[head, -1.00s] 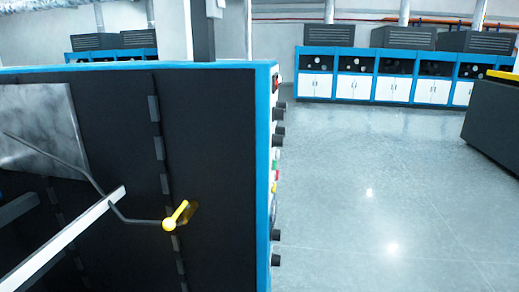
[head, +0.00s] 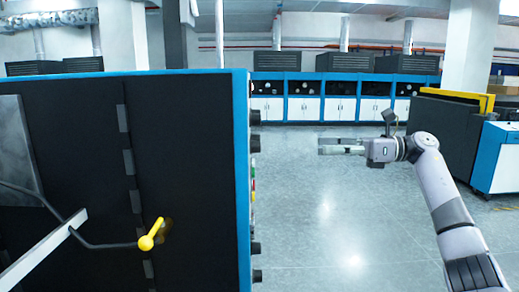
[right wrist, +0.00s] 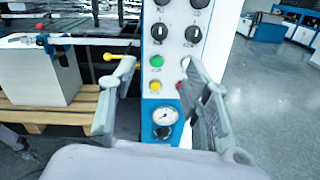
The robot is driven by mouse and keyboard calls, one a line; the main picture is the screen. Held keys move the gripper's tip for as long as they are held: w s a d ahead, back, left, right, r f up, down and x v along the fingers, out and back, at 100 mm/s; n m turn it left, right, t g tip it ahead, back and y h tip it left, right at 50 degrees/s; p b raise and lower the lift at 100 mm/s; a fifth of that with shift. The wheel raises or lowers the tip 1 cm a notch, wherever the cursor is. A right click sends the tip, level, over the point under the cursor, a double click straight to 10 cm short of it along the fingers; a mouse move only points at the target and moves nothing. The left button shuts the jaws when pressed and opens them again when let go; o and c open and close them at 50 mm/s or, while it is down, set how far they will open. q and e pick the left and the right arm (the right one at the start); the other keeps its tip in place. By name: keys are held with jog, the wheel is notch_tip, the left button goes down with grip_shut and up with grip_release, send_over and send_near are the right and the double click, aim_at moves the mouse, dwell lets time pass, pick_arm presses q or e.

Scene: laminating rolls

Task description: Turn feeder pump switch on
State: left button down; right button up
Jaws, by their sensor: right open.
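The control panel (right wrist: 172,45) shows in the right wrist view as a white strip with a blue lower part. It carries black rotary switches (right wrist: 158,34), a green button (right wrist: 156,61), a yellow button (right wrist: 155,86), red buttons and a round gauge (right wrist: 165,116). Labels are unreadable, so I cannot tell which switch is the feeder pump's. In the head view the knobs (head: 254,117) show only edge-on along the machine's blue edge. My right gripper (head: 322,145) is open and empty, to the right of the panel and apart from it.
The dark machine side (head: 190,120) fills the left, with a yellow-knobbed lever (head: 147,242) sticking out. Grey floor (head: 320,220) is free to its right. Blue-and-white cabinets (head: 330,100) line the back. Another dark machine (head: 448,130) stands at the right.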

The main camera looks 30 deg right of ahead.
aim_at(255, 147)
jog(key=p+x, duration=0.4)
jog(key=x, duration=1.1)
jog(key=shift+a, duration=0.25)
jog(key=shift+w, duration=0.1)
grip_shut()
